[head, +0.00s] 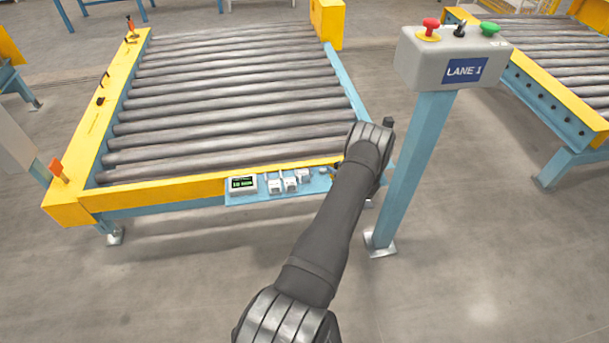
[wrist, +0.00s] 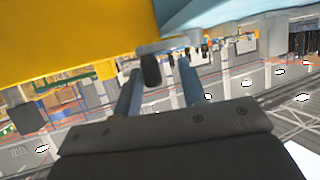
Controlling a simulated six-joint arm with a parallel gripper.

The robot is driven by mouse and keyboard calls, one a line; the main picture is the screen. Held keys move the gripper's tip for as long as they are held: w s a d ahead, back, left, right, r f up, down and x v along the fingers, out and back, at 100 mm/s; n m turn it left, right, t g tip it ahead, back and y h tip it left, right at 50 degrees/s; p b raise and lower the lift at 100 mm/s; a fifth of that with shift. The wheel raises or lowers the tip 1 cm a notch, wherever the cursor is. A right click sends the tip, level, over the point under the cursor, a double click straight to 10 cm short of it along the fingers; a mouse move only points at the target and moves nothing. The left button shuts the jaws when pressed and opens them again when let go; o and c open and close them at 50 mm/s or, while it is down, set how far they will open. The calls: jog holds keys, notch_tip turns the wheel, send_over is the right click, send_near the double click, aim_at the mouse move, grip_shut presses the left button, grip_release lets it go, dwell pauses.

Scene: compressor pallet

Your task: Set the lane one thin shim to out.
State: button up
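A small blue shelf (head: 238,200) on the front of the lane one conveyor carries a display (head: 243,184) with green text too small to read surely. Several small pale blocks or switches (head: 291,184) sit to its right; I cannot tell which is the thin shim or how it is set. My gripper is mostly hidden behind my arm in the head view. In the wrist view my gripper (wrist: 160,66) is open, its two fingers apart. A dark knob (wrist: 151,70) on a grey lever (wrist: 168,45) shows between the fingers, closer to the left one.
A grey control box (head: 455,58) marked LANE 1 stands on a blue post just right of my arm. The roller conveyor (head: 230,95) has a yellow frame. Another conveyor (head: 560,50) is at the right. A yellow surface (wrist: 70,35) fills the wrist view's upper left.

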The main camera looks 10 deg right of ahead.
notch_tip(320, 180, up, 5)
jog(key=w+d+m+h, duration=0.2)
jog(key=w+h, duration=0.1)
jog(key=h, duration=0.1)
notch_tip(320, 180, up, 11)
jog(key=m+g, duration=0.2)
jog(key=g, duration=0.6)
send_over(305, 175)
jog(key=s, duration=0.6)
jog(key=x, duration=1.7)
jog(key=shift+d+f, duration=0.35)
jog(key=shift+f, duration=0.05)
jog(key=shift+c, duration=0.2)
jog(key=shift+s, duration=0.1)
grip_shut()
